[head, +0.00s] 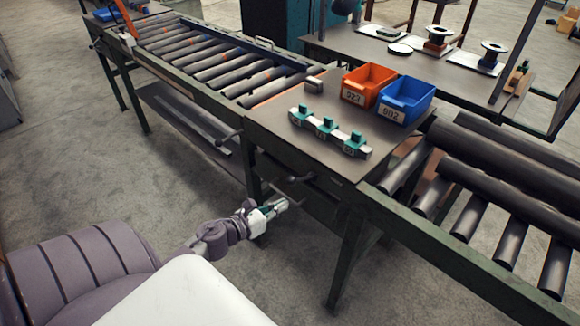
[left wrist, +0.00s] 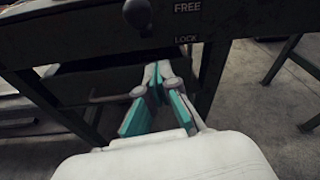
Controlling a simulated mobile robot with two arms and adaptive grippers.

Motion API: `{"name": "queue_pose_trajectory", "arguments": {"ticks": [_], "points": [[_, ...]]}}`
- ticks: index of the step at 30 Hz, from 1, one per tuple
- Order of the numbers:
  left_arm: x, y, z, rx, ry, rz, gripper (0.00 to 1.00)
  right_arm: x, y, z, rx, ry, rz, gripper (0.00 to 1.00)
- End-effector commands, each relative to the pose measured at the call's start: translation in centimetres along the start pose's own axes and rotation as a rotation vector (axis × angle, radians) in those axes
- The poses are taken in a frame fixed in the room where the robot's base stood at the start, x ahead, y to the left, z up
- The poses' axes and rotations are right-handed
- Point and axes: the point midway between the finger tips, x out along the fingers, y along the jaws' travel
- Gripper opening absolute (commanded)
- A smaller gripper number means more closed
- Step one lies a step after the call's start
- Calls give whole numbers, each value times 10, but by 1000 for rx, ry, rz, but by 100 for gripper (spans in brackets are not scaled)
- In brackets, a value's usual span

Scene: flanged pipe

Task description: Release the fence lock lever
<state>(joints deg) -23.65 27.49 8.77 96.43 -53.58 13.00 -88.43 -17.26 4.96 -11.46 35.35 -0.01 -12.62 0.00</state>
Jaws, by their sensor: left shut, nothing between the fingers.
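A black knob (left wrist: 137,14), which looks like the end of the fence lock lever, is at the top edge of the left wrist view. The labels FREE and LOCK are to its right, FREE above LOCK. A dark lever (head: 298,179) shows under the table's front edge in the head view; I cannot tell for sure if it is the same one. My left gripper (head: 281,205) is in front of and below that edge. Its teal-padded fingers (left wrist: 154,72) are shut and empty, apart from the knob and lower in the picture. My right gripper is not in view.
The table (head: 272,128) carries a rail with green clamps (head: 327,130), an orange bin (head: 368,84) and a blue bin (head: 405,99). A roller conveyor (head: 200,65) runs left; dark pipes (head: 500,195) lie right. Floor in front is clear.

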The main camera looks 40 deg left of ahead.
Motion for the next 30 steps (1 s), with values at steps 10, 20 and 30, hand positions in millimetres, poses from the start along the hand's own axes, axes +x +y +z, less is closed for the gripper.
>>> {"name": "queue_pose_trajectory", "arguments": {"ticks": [10,20,30], "points": [[-50,-1,2,-2,2,1,0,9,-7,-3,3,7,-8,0],[-54,-1,4,-2,2,0,0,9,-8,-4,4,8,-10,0],[-54,-1,3,-2,2,0,0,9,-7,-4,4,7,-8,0]]}}
